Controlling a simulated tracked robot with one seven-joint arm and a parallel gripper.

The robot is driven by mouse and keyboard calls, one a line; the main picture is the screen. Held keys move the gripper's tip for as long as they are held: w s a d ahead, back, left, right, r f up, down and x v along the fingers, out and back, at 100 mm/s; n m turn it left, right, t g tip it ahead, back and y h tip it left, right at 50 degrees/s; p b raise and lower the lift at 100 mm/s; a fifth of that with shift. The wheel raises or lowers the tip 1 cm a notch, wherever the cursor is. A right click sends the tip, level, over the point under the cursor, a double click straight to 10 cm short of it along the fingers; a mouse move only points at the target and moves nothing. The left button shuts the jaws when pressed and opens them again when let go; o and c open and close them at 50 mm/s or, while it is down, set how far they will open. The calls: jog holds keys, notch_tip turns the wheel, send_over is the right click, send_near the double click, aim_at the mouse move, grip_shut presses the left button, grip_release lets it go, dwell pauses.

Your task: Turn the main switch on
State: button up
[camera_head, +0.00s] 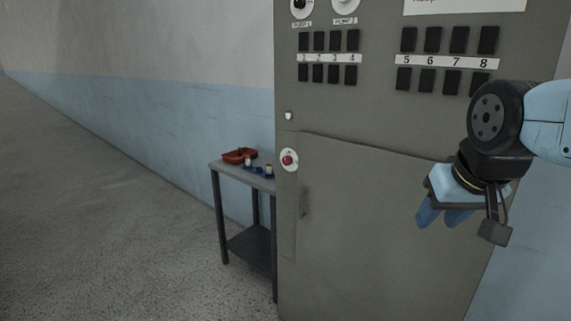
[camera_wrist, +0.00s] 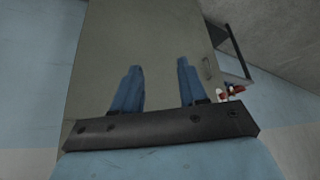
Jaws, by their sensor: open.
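A tall grey-green control cabinet (camera_head: 385,190) stands in front of me. It carries rows of black switches numbered 1 to 8, and two round dials at the top left marked as pumps, one of them the pump 2 dial (camera_head: 345,5). A red round knob on a white plate (camera_head: 288,160) sits at the cabinet's left edge, above the door handle (camera_head: 304,202). No label reading main switch is legible. My gripper (camera_head: 443,218) is in front of the cabinet's right side, pointing down, apart from the knob. Its blue fingers (camera_wrist: 158,88) are spread and empty in the wrist view.
A small dark side table (camera_head: 222,166) stands left of the cabinet, with a red tray (camera_head: 238,155) and small items on a blue piece. The floor (camera_head: 110,220) at the left is clear. A blue and grey wall runs behind.

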jog(key=shift+o, duration=0.2)
jog(key=shift+o, duration=1.6)
jog(key=shift+w+r, duration=0.15)
jog(key=shift+w, duration=0.2)
jog(key=shift+o, duration=0.5)
jog(key=w+r+n+g+h, duration=0.1)
jog(key=w+n+h, duration=0.3)
jog(key=w, duration=1.2)
jog(key=n+g, duration=0.1)
jog(key=n, duration=0.2)
jog(key=shift+a+n+h, duration=0.3)
jog(key=shift+h, duration=0.1)
jog(key=w+a+n+h, duration=0.2)
jog(key=w+a+n, duration=0.1)
jog(key=w, duration=0.5)
jog(key=n+t+h, duration=0.4)
jog(key=n+t, duration=0.7)
jog(key=n, duration=0.4)
send_near(285, 162)
jog(key=x, duration=0.8)
jog(key=shift+w+d, duration=0.2)
